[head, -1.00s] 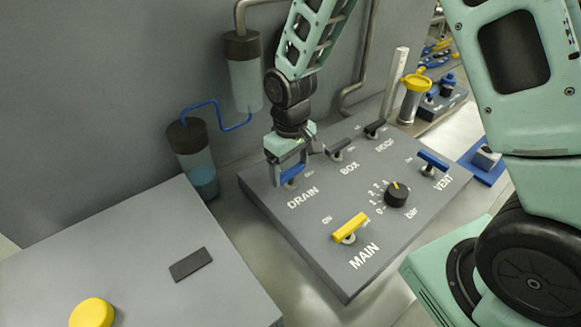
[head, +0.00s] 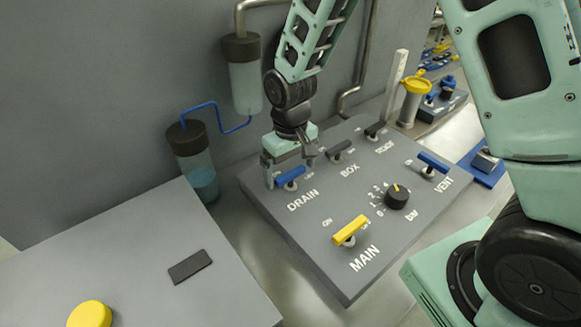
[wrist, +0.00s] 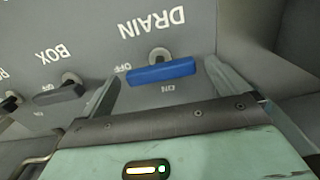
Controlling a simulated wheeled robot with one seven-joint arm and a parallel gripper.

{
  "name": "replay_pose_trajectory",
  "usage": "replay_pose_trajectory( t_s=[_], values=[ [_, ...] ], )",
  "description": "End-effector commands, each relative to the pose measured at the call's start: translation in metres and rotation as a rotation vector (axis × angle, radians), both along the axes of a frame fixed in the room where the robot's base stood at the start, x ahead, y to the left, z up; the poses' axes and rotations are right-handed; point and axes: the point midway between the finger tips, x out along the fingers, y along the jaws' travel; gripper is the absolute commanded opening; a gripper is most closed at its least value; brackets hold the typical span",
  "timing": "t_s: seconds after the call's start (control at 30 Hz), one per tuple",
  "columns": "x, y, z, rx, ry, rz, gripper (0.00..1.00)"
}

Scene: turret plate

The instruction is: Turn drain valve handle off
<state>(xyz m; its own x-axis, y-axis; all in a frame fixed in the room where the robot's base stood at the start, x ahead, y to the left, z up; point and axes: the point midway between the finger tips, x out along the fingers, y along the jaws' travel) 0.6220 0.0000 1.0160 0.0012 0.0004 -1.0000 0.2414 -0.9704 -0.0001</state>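The blue drain valve handle (head: 289,175) sits on the grey panel (head: 312,228) just above the DRAIN label. In the wrist view the blue handle (wrist: 161,71) lies nearly crosswise, with its left end close to the OFF mark (wrist: 122,67); the other mark is below it. My gripper (head: 288,170) is over the handle with fingers spread. In the wrist view the open fingers of my gripper (wrist: 162,80) stand left and right of the handle, with a visible gap on each side. The handle's pivot (wrist: 158,54) shows behind it.
The black BOX handle (head: 339,148) is close to the right of my gripper. The panel also carries a yellow MAIN handle (head: 350,230), a black dial (head: 397,196) and a blue VENT handle (head: 433,162). A clear container (head: 195,165) with a blue tube stands left of my gripper.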

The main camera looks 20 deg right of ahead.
Motion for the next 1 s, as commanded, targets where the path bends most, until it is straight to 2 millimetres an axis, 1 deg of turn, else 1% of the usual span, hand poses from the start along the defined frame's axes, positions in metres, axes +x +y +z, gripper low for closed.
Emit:
replay_pose_trajectory(
  t_s=[0.23,0.37,0.47,0.9,1.0],
  values=[
    [0.000,0.000,0.000,0.000,0.000,0.002,0.99],
    [0.000,0.000,0.009,0.000,-0.001,0.002,0.99],
    [0.001,0.000,0.024,0.001,-0.005,0.002,0.99],
    [0.001,0.000,0.125,0.002,-0.006,0.001,0.99],
    [0.000,0.000,0.144,0.002,-0.005,0.001,0.99]
  ],
)
